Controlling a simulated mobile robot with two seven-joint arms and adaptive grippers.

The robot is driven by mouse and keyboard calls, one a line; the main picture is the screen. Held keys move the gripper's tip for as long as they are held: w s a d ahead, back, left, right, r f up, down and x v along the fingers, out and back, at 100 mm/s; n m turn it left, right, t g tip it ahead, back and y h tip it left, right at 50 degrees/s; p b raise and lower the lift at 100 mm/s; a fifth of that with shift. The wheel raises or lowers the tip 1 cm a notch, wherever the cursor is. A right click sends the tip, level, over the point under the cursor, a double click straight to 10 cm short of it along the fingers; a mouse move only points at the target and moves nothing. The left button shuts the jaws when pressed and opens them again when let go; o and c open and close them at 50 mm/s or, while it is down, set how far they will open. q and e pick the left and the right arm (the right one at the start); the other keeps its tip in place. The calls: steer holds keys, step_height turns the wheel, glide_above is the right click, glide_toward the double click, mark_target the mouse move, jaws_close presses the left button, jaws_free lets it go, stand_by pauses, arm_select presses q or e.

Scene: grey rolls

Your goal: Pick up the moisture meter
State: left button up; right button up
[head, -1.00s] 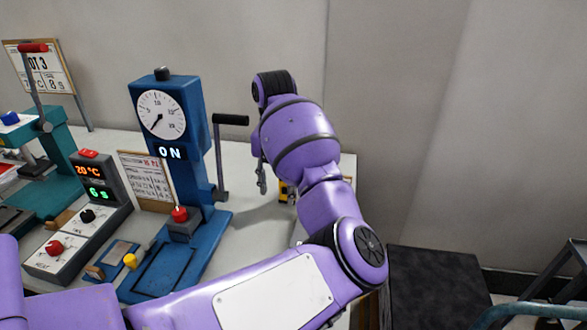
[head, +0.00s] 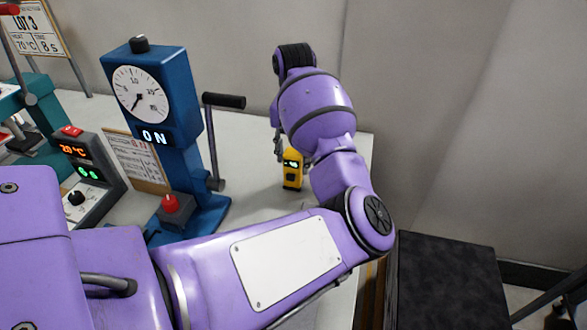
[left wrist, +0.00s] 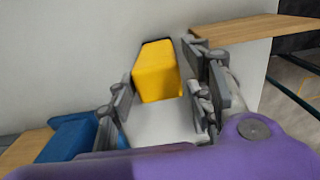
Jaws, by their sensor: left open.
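The moisture meter (head: 292,170) is a small yellow and black device standing upright on the white table, near its right edge. In the left wrist view the yellow meter (left wrist: 157,72) lies ahead between my open fingers, with a visible gap on the finger sides. My left gripper (head: 291,152) hangs down close to the meter, partly hidden by my purple forearm. It also shows in the left wrist view (left wrist: 165,105), open, with nothing held. My right gripper is not in view.
A blue press with a dial (head: 140,95) and a black lever (head: 224,102) stands just left of the meter. A grey control box (head: 85,175) is further left. A dark platform (head: 447,280) lies beyond the table's right edge. A grey wall is behind.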

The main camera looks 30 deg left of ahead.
arm_select(q)
step_height(320, 180, down, 4)
steer(key=shift+a+r, duration=0.1)
steer(key=c, duration=1.1)
steer(key=shift+w+r, duration=0.1)
